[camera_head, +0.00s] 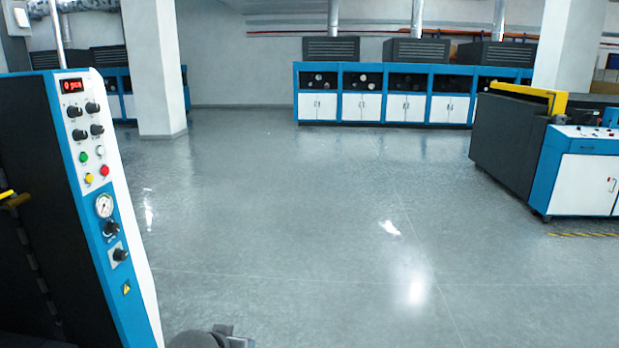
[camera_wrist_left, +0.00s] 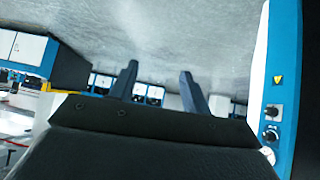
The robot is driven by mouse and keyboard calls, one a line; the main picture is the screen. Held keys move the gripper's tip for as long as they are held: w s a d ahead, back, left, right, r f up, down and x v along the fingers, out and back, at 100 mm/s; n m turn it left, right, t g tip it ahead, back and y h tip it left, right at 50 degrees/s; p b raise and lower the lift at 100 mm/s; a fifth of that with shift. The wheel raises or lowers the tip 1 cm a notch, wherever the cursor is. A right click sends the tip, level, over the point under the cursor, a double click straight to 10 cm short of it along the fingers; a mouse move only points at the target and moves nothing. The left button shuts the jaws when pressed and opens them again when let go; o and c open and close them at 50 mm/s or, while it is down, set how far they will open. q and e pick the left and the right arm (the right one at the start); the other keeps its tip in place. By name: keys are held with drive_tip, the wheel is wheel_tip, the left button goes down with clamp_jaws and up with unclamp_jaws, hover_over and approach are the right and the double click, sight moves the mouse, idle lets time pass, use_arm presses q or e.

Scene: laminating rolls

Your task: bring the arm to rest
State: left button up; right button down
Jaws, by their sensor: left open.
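My left gripper (camera_wrist_left: 158,70) shows in the left wrist view. Its two dark fingers are spread apart with nothing between them. Beyond the fingers are the grey floor and distant blue and white machines. The control panel (camera_wrist_left: 275,105) of a machine stands close at the right of that view. In the head view, only a small grey part of my arm shows at the bottom edge, left of centre. My right gripper is in neither view.
A machine with a blue and white control panel (camera_head: 95,170) stands close on the left. Another machine (camera_head: 590,182) stands at the right. A row of cabinets (camera_head: 385,106) lines the back, and a white pillar (camera_head: 153,70) stands back left. The middle floor (camera_head: 330,220) is clear.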

use_arm(q)
drive_tip(key=s+d+f+g, duration=0.1)
drive_tip(key=s+f+g, duration=0.2)
drive_tip(key=s+f, duration=0.8)
drive_tip(key=s+d+f+g+p, duration=0.1)
drive_tip(key=s+f+g, duration=0.3)
drive_tip(key=s+f, duration=0.8)
drive_tip(key=s, duration=0.7)
drive_tip(key=shift+d+f+m, duration=0.2)
drive_tip(key=shift+m, duration=0.2)
drive_tip(key=shift+c, duration=0.5)
